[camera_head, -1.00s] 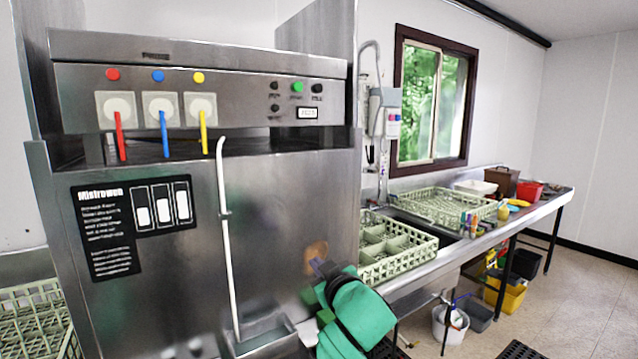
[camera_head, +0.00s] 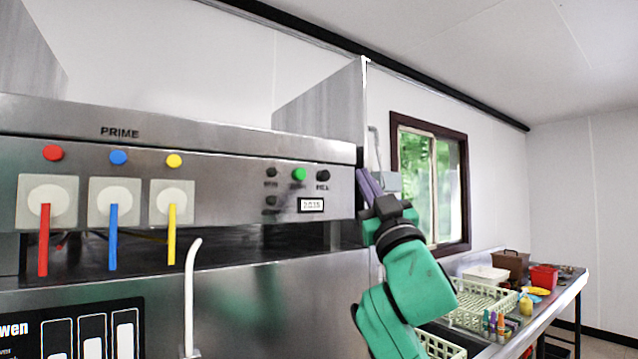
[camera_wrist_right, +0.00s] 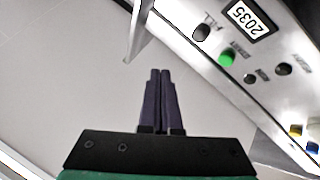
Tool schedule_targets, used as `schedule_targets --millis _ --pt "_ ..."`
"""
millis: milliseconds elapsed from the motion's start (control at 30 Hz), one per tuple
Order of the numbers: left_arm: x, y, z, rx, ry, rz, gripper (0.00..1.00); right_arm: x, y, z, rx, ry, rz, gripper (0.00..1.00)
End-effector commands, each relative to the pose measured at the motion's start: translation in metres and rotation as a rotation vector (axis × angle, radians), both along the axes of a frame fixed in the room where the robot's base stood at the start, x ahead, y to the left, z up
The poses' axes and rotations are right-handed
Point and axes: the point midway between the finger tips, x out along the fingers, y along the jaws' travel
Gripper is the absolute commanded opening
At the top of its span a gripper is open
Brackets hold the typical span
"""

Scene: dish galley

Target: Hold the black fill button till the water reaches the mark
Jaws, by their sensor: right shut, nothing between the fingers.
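The black fill button (camera_head: 322,175) is the rightmost of the upper row on the steel machine's front panel, right of a green button (camera_head: 299,174). It also shows in the right wrist view (camera_wrist_right: 201,32) beside its label. My right gripper (camera_head: 364,180) is shut and empty, just right of the panel's right end in the head view. In the wrist view its fingertips (camera_wrist_right: 160,72) are apart from the button, over pale wall. A small display (camera_head: 311,205) below the button reads about 2035. The water and its mark are not visible. My left gripper is not in view.
Red (camera_head: 53,153), blue (camera_head: 118,157) and yellow (camera_head: 174,161) buttons sit at the panel's left, above coloured levers. A white pipe (camera_head: 189,290) stands in front of the machine. A green rack (camera_head: 478,302) and small items are on the counter at right.

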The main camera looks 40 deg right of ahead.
Motion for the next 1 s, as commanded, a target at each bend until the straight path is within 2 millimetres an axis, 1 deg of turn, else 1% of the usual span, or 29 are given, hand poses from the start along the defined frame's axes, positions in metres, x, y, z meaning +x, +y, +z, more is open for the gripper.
schedule_targets --millis 100,233,367,467,700,900,1000 --pt "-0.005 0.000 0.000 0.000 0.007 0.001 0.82 0.000 0.000 0.000 0.000 0.000 0.000 0.00" --pt "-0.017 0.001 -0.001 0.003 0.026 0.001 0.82 0.001 0.000 0.000 0.001 0.001 0.000 0.00" --pt "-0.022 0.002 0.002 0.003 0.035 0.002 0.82 0.008 -0.001 0.000 0.005 0.002 0.000 0.00" --pt "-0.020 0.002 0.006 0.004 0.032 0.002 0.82 0.020 -0.001 0.001 0.005 0.003 0.001 0.00" --pt "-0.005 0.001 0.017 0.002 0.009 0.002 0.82 0.056 -0.002 0.000 0.006 0.003 0.001 0.00" --pt "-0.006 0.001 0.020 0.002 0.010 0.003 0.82 0.081 -0.002 -0.001 0.004 0.001 0.001 0.00" --pt "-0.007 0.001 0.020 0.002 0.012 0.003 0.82 0.087 -0.002 -0.002 0.004 0.003 0.002 0.00"
